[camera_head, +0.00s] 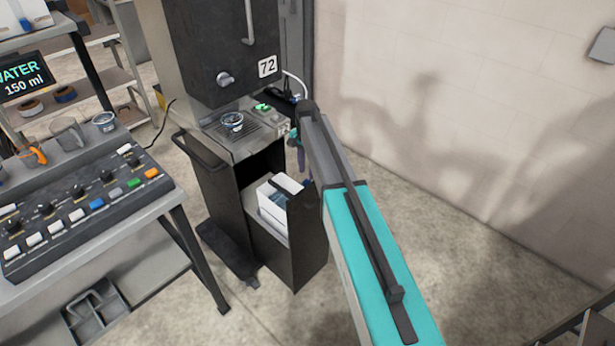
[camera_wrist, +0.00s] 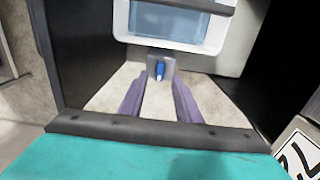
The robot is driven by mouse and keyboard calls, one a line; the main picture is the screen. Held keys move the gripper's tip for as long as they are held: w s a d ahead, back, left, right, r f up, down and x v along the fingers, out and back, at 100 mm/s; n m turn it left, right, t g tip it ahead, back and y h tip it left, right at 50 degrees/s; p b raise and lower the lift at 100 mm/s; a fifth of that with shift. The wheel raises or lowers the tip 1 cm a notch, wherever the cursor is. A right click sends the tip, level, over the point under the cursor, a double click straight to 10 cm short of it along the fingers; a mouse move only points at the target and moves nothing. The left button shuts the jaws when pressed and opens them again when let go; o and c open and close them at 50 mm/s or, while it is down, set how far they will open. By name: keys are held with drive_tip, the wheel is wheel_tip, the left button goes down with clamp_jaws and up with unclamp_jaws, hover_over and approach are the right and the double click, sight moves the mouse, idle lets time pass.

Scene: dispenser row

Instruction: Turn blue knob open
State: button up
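In the wrist view a small blue knob (camera_wrist: 159,70) sits on a grey metal plate (camera_wrist: 152,60) below a white box with a bluish window (camera_wrist: 178,22). My gripper (camera_wrist: 158,85) is open, its two purple fingers apart and empty. The knob shows between and beyond the fingertips; I cannot tell the exact gap, and no contact shows. In the head view my gripper (camera_head: 301,157) hangs by the right side of the dark dispenser (camera_head: 222,40) marked 72. The knob cannot be made out there.
The dispenser's open lower compartment holds a white box (camera_head: 272,205). A cup (camera_head: 232,121) stands on its drip tray. A table with a button panel (camera_head: 85,205) is at left. The wall (camera_head: 470,90) is at right, with bare floor before it.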

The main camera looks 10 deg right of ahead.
sight(307, 180)
drive_tip(key=shift+f+p, duration=0.45)
drive_tip(key=shift+f, duration=1.9)
clamp_jaws()
